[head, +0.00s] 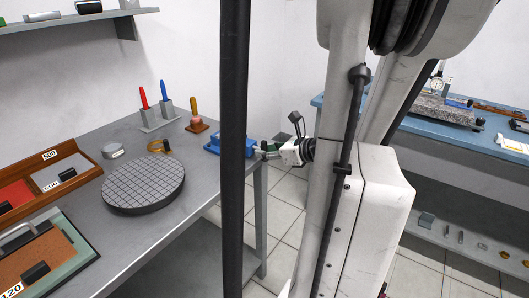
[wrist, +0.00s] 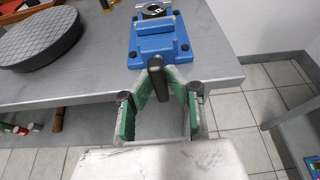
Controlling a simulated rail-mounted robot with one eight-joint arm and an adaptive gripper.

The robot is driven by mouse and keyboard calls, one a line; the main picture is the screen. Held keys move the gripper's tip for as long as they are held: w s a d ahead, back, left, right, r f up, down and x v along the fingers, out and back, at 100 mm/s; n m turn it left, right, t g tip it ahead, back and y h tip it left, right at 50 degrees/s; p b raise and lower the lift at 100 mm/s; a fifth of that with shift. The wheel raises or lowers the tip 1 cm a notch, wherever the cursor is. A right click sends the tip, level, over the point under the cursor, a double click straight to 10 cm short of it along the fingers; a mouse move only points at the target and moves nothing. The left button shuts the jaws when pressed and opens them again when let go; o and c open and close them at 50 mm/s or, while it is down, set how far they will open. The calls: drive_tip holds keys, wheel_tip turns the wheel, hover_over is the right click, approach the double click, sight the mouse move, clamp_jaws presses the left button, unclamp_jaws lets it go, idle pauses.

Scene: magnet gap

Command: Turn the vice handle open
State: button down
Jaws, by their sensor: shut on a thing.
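The blue vice (head: 238,145) stands at the right end of the grey bench in the head view, partly hidden by a dark upright post. In the wrist view the vice (wrist: 160,42) sits at the bench edge, with its dark handle (wrist: 156,82) at the near end, over the edge. My gripper (wrist: 157,79) has its green-padded fingers closed in on the handle from both sides. In the head view my gripper (head: 270,149) reaches the near end of the vice from the right. The handle is too small to make out there.
On the grey bench (head: 190,215) are a round gridded plate (head: 145,184), red and blue-handled tools in stands, and trays at the left. A dark post (head: 235,100) crosses the head view. Tiled floor lies between this bench and a blue bench (head: 430,130) at right.

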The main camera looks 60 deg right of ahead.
drive_tip(key=n+h+b, duration=0.1)
drive_tip(key=n+h, duration=0.1)
drive_tip(key=n, duration=0.1)
drive_tip(key=shift+f, duration=0.1)
drive_tip(key=n+h+b, duration=0.2)
drive_tip(key=n, duration=0.1)
drive_tip(key=shift+t, duration=0.3)
drive_tip(key=n+t+h+b, duration=0.1)
drive_tip(key=n+b, duration=0.1)
drive_tip(key=n, duration=0.1)
drive_tip(key=shift+f+n+h+b, duration=0.1)
drive_tip(key=shift+n+h+b, duration=0.3)
drive_tip(key=shift+n+t+h+b, duration=0.4)
drive_tip(key=shift+n+t+b, duration=0.3)
drive_tip(key=shift+n+b, duration=0.75)
drive_tip(key=shift+r+n, duration=0.2)
drive_tip(key=shift+n, duration=0.15)
drive_tip(key=c, duration=1.7)
unclamp_jaws()
